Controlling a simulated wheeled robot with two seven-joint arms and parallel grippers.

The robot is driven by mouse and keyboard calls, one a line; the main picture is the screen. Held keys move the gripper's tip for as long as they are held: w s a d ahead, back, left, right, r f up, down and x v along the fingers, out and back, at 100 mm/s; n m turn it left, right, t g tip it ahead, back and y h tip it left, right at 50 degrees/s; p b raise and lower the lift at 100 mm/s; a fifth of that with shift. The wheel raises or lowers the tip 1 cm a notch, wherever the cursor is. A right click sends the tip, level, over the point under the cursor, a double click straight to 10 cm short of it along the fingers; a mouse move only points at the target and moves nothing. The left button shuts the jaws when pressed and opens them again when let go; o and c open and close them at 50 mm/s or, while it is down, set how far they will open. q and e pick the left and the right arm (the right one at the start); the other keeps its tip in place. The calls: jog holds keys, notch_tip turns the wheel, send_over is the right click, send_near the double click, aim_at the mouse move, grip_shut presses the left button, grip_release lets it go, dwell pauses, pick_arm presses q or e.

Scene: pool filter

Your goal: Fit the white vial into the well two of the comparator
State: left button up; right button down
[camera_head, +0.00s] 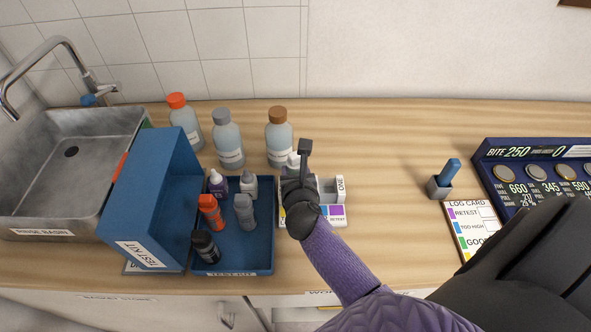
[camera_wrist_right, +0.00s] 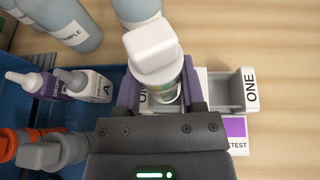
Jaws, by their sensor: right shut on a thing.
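The white-capped vial (camera_wrist_right: 153,48) is between the fingers of my right gripper (camera_wrist_right: 160,92), which is shut on it. In the head view the vial's white cap (camera_head: 293,160) shows just behind my right gripper (camera_head: 297,178). The comparator (camera_head: 327,190) is a small white block with wells and a colour strip on its front. Its right well (camera_wrist_right: 233,92), beside the label ONE, is empty. The vial is over or in the comparator's left part; the fingers hide its lower end, so I cannot tell whether it is seated. My left gripper is not in view.
A blue test kit tray (camera_head: 262,258) with several small bottles stands left of the comparator, beside its blue lid (camera_head: 150,205). Several sample bottles (camera_head: 228,140) stand behind. The counter between is clear.

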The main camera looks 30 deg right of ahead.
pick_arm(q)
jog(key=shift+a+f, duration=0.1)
pick_arm(e)
jog(key=shift+f, duration=0.15)
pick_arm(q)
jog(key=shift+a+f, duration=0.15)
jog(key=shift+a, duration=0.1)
pick_arm(e)
jog(key=shift+f, duration=0.25)
pick_arm(q)
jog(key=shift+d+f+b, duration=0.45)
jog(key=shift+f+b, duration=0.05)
jog(key=shift+b, duration=0.2)
pick_arm(e)
jog(key=shift+f, duration=0.65)
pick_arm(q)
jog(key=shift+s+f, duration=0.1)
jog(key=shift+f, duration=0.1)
pick_arm(e)
jog(key=shift+f, duration=0.25)
pick_arm(q)
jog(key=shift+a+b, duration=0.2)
jog(key=shift+b, duration=0.1)
pick_arm(e)
jog(key=shift+f, duration=0.15)
jog(key=shift+c, duration=0.5)
grip_release()
jog(key=shift+o, duration=0.5)
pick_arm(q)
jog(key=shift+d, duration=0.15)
